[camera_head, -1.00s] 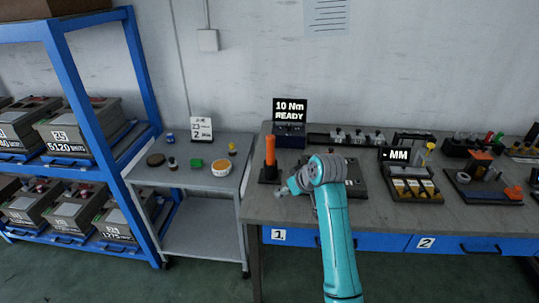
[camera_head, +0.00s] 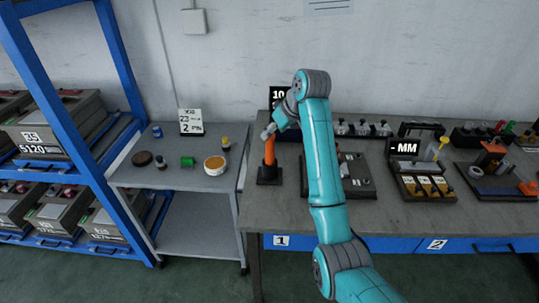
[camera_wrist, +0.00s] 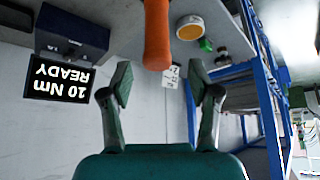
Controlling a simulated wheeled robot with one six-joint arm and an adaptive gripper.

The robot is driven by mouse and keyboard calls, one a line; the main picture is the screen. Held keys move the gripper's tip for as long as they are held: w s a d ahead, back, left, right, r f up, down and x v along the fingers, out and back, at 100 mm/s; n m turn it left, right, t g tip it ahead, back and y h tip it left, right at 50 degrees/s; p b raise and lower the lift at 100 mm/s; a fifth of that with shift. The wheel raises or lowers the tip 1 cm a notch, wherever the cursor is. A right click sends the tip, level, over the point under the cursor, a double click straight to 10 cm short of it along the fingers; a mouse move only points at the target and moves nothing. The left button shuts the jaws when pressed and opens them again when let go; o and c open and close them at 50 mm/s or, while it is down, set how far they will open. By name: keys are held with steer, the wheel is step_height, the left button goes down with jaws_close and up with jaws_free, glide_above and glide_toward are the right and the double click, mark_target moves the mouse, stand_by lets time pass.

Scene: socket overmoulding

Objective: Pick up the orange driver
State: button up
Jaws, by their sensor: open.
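The orange driver (camera_head: 269,152) stands upright in a dark holder (camera_head: 269,174) at the left end of the workbench. My gripper (camera_head: 267,131) is at the top of the driver in the head view, and overlaps it there. In the wrist view, which is upside down, the orange driver (camera_wrist: 157,35) comes in from the top edge. My gripper (camera_wrist: 160,85) shows there with its two fingers spread and nothing between them. The driver's end lies just beyond the fingertips. I cannot tell whether a finger touches it.
A "10 Nm READY" display (camera_wrist: 59,83) stands behind the driver, partly hidden by my arm in the head view. A fixture plate (camera_head: 345,175) lies to its right. A grey cart (camera_head: 185,178) with small parts and blue shelving (camera_head: 113,65) stand to the left.

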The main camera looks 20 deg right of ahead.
mark_target(273, 136)
steer(key=shift+d+x, duration=0.2)
steer(key=shift+x, duration=2.7)
steer(key=shift+s, duration=0.1)
jaws_close()
